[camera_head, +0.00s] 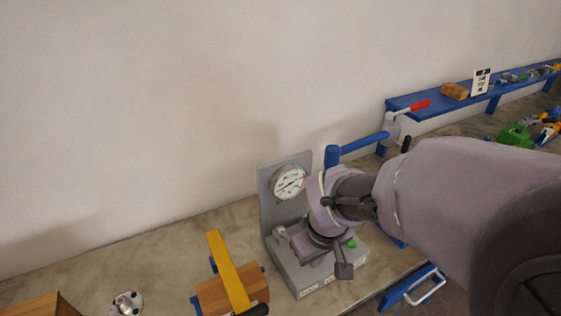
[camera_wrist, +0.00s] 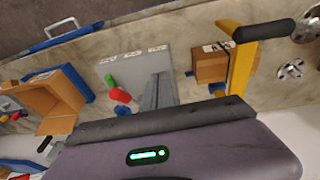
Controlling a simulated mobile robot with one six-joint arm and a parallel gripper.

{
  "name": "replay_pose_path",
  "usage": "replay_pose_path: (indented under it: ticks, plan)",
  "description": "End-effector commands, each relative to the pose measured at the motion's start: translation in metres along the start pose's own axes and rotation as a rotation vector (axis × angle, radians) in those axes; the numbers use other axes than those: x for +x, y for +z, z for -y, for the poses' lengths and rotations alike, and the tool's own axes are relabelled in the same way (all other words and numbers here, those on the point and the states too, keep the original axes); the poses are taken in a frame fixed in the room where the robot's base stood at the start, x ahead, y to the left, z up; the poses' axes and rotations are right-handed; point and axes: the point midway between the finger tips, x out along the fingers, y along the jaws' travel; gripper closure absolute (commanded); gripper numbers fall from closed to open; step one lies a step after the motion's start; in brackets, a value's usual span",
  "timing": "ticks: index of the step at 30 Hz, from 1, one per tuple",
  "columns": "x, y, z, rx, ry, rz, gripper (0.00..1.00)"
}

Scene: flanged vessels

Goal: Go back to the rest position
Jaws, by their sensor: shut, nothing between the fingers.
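My gripper (camera_head: 341,268) hangs at the end of my lilac arm, in front of a grey gauge station (camera_head: 300,282). Its fingers look closed and hold nothing. In the wrist view its lilac body, with a green light, fills the bottom, behind a dark bar (camera_wrist: 160,120). The station has an upright plate with a round white dial (camera_head: 288,182) and a green button (camera_head: 351,244). The wrist view also shows a red knob (camera_wrist: 120,95) on it. My arm hides part of the station, and I cannot tell the exact gap between it and my gripper.
A metal flange (camera_head: 127,303) lies further left. An open cardboard box (camera_wrist: 52,95) shows in the wrist view.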

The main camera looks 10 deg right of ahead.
Motion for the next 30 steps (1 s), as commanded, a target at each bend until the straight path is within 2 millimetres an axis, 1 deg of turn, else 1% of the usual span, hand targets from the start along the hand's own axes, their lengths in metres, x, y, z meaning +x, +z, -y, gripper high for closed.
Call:
replay_pose_path:
  ticks: [12,14,17,18,21,24,27,30]
  plan:
    - [0.0,0.0,0.0,0.001,0.0,-0.001,1.0]
    - [-0.001,0.003,0.002,0.03,-0.001,-0.017,1.0]
    - [-0.007,0.022,0.015,0.203,-0.022,-0.097,1.0]
    - [-0.011,0.034,0.024,0.296,-0.043,-0.137,1.0]
    - [-0.018,0.064,0.046,0.505,-0.112,-0.221,1.0]
    - [-0.022,0.085,0.064,0.643,-0.177,-0.272,1.0]
    - [-0.026,0.093,0.072,0.702,-0.209,-0.292,1.0]
    - [-0.03,0.093,0.073,0.71,-0.214,-0.292,1.0]
